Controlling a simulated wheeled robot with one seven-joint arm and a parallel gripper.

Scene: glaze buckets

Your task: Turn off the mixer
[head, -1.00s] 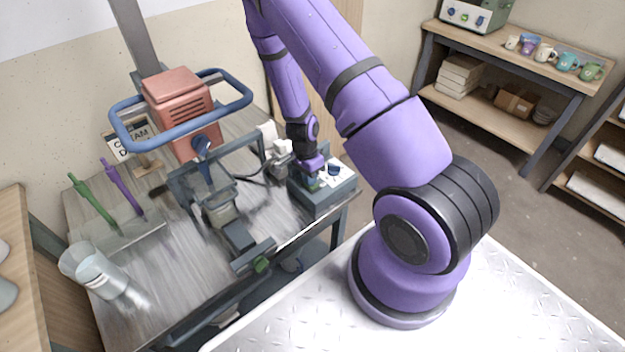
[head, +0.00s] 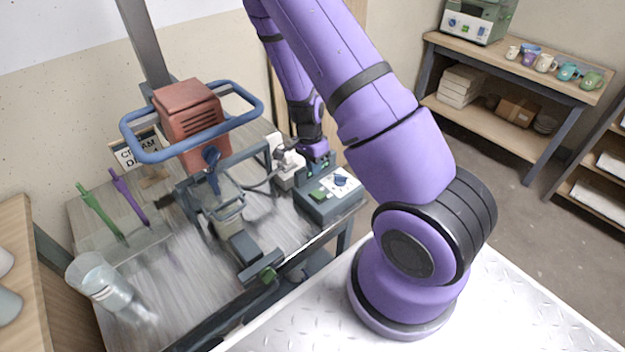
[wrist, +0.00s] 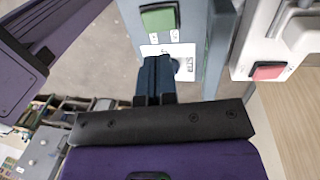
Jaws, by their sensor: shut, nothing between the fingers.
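The mixer has a red motor head (head: 190,115) with a blue guard ring (head: 150,152), above a grey frame on the bench. A grey control box (head: 318,208) stands to its right on the bench, with a white panel and a blue knob (head: 341,181). In the wrist view the box shows a green button (wrist: 158,20) and a white label (wrist: 168,50) with partly hidden lettering. My gripper (head: 317,158) is shut and empty at the box's far side. In the wrist view its dark fingers (wrist: 155,66) overlap the label's lower edge; contact cannot be told.
A pale unit with a red switch (wrist: 268,71) is right of the box in the wrist view. A clear container (head: 98,280) and green and purple tools (head: 128,195) are on the bench's left. Shelves with mugs (head: 568,70) stand at the back right.

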